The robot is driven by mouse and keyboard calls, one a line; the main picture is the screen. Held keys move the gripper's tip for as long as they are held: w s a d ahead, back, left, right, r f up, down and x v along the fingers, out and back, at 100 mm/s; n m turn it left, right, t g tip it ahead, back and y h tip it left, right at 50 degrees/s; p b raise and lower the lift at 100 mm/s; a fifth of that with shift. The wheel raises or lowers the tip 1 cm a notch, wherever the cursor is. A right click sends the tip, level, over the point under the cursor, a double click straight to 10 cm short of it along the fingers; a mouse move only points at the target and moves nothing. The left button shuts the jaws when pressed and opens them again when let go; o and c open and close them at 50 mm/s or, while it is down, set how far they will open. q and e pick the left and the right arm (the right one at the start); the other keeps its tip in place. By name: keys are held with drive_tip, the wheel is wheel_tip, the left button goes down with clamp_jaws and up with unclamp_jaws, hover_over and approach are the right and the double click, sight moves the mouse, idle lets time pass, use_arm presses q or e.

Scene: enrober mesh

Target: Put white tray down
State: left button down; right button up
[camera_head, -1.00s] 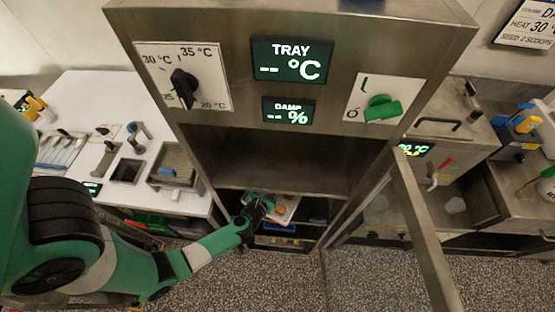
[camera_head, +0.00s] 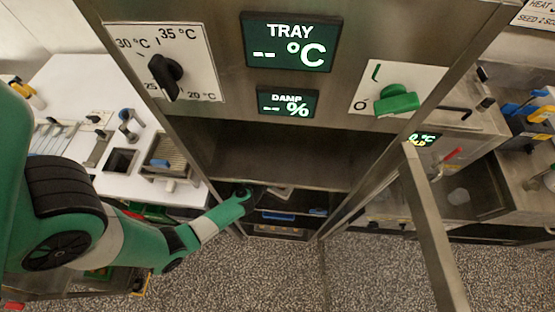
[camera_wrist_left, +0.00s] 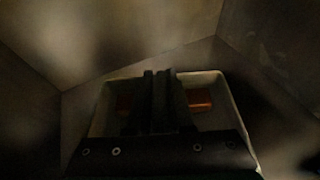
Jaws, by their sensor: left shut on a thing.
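The white tray (camera_head: 282,192) is inside the steel cabinet in the head view, mostly hidden by the cabinet and my arm. In the left wrist view the tray (camera_wrist_left: 226,100) is a pale-rimmed shallow box with orange-brown pieces (camera_wrist_left: 200,100) in it. My left gripper (camera_wrist_left: 163,76) is shut on the tray, its dark fingers over the middle of it. In the head view the gripper itself is mostly hidden in shadow. I cannot tell whether the tray touches a shelf. My right gripper is not in view.
The cabinet (camera_head: 225,112) has dark inner walls close around the tray. Its door (camera_head: 432,220) stands open at the right. Lower shelves hold a blue item (camera_head: 278,216). A white worktop (camera_head: 75,90) with several tools is at the left.

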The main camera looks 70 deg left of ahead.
use_arm(q)
drive_tip(key=c, duration=1.2)
unclamp_jaws()
drive_tip(key=shift+f, duration=0.2)
drive_tip(key=shift+c, duration=0.2)
drive_tip(key=o, duration=0.4)
drive_tip(key=shift+o, duration=0.2)
drive_tip(key=shift+r, duration=0.1)
drive_tip(key=shift+r+p, duration=0.25)
drive_tip(key=shift+p, duration=0.05)
drive_tip(key=p+v, duration=0.1)
drive_tip(key=v, duration=0.6)
drive_tip(key=shift+s+d, duration=0.15)
drive_tip(key=shift+s, duration=0.1)
drive_tip(key=shift+r, duration=0.1)
